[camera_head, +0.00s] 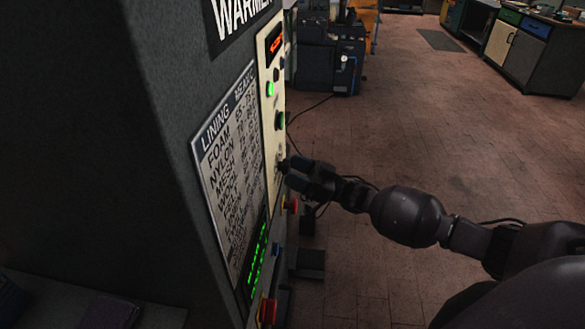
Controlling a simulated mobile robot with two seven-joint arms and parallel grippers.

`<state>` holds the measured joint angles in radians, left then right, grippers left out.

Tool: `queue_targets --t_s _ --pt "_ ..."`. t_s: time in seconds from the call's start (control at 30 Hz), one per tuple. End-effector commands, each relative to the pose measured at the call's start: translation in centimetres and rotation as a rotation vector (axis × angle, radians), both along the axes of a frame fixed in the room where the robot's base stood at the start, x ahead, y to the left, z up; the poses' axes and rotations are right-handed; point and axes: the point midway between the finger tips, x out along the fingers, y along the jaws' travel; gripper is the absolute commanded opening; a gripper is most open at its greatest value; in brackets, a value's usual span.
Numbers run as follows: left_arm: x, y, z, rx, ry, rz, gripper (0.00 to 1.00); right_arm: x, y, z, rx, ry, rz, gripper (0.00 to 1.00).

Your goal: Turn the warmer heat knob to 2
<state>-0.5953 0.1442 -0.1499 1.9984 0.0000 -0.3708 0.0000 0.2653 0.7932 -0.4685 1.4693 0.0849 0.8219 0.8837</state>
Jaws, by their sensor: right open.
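The warmer is a large dark grey cabinet (130,130) filling the left side of the head view. My left gripper is not in view.
A lining chart plate (232,165) is on the cabinet's near face. The brick floor (420,110) to the right is open.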

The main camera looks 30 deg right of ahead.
Motion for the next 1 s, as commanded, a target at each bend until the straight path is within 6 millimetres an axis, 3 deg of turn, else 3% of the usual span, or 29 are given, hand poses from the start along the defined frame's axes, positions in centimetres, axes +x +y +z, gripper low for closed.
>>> queue_targets --t_s 0.47,0.8,1.0 --pt "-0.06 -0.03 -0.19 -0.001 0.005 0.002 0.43 0.68 0.81 0.39 -0.001 0.001 -0.001 0.66" --pt "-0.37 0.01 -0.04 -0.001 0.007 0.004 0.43 0.67 0.79 0.39 -0.001 0.0 -0.001 0.17" --pt "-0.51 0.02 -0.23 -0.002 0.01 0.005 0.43 0.68 0.78 0.33 -0.011 -0.011 -0.001 0.17"
